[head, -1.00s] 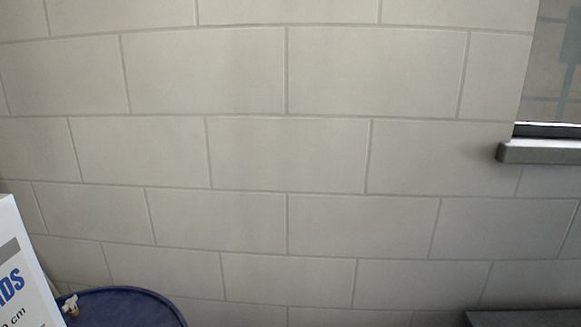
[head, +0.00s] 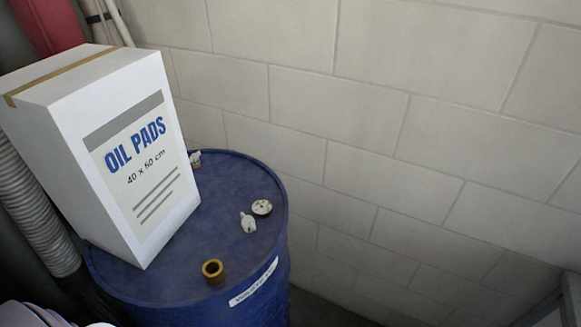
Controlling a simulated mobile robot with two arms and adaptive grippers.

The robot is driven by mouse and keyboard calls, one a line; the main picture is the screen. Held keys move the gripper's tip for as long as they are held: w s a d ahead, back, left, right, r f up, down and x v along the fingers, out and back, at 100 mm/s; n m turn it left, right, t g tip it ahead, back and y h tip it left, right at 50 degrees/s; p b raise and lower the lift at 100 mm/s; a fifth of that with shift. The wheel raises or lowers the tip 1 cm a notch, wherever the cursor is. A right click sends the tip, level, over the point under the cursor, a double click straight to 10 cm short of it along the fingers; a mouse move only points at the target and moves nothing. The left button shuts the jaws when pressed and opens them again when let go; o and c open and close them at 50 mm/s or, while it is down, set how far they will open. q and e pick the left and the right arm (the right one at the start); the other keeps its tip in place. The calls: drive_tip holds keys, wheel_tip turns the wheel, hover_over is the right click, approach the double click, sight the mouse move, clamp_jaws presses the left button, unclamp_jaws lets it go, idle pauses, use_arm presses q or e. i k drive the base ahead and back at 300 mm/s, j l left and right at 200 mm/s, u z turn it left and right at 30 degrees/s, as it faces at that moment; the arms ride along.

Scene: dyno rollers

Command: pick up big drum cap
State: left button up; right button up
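A blue drum (head: 165,288) stands at the left in the head view, seen from above. A round pale disc-like cap (head: 262,207) sits on its top near the right rim. A brass-coloured ring-shaped piece (head: 213,270) with a dark hollow centre sits on the drum top near the front. A small white fitting (head: 248,222) lies beside the pale cap. I cannot tell for certain which round piece is the big drum cap. Neither of my grippers is in view.
A white box labelled OIL PADS (head: 120,160) stands on the drum's left part and covers much of its top. Another small fitting (head: 195,158) shows behind the box. A ribbed grey hose (head: 35,210) runs at the left. A block wall (head: 420,130) rises behind.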

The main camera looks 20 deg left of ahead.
sight(248, 224)
drive_tip(key=u, duration=0.75)
drive_tip(key=i+l+u, duration=0.15)
drive_tip(key=l+u, duration=0.15)
drive_tip(key=u, duration=0.15)
drive_tip(key=i+l+u, duration=0.1)
drive_tip(key=l+u, duration=0.55)
drive_tip(key=u, duration=0.2)
drive_tip(key=i, duration=0.05)
